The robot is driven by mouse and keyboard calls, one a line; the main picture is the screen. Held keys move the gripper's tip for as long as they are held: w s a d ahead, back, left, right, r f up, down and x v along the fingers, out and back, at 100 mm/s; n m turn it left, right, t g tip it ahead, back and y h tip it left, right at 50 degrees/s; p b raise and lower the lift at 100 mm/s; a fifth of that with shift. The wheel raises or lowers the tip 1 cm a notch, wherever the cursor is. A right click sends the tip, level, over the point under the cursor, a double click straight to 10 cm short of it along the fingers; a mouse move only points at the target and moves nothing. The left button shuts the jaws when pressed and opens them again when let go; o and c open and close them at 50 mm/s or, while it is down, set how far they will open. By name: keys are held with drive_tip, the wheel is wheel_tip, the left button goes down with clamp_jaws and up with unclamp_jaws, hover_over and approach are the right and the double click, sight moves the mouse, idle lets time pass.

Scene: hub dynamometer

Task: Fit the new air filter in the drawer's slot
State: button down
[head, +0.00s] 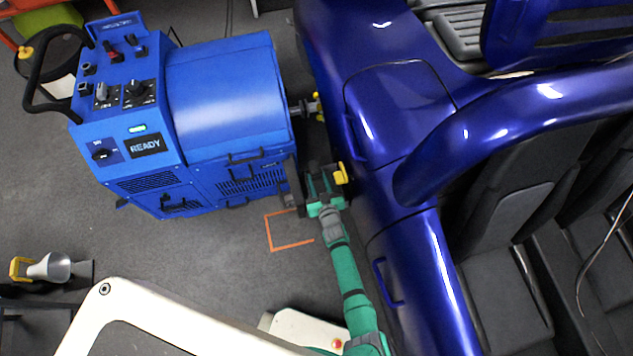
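The blue dynamometer cabinet (225,95) stands left of the car, with a READY display on its top panel. Its lower side has several dark handles and vent grilles, including a drawer front (240,185) facing the bottom of the picture. My teal gripper (318,182) is between the cabinet's right end and the car. A thin dark panel (293,184) stands on edge just left of my gripper; I cannot tell whether it is the air filter, or whether my gripper touches it. The gripper's fingers are too small and covered to read. The drawer's slot is not visible.
The dark blue car (400,110) is close on the right of my arm. A shaft with yellow parts (308,106) joins cabinet and car. An orange floor outline (270,235) lies below the cabinet. A yellow-handled metal scoop-like item (50,268) is at lower left. Grey floor between is clear.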

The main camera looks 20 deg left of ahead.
drive_tip(key=shift+f, duration=1.2)
drive_tip(key=c, duration=1.3)
unclamp_jaws()
drive_tip(key=shift+f, duration=0.15)
drive_tip(key=shift+s+d+r, duration=0.1)
drive_tip(key=shift+r, duration=0.1)
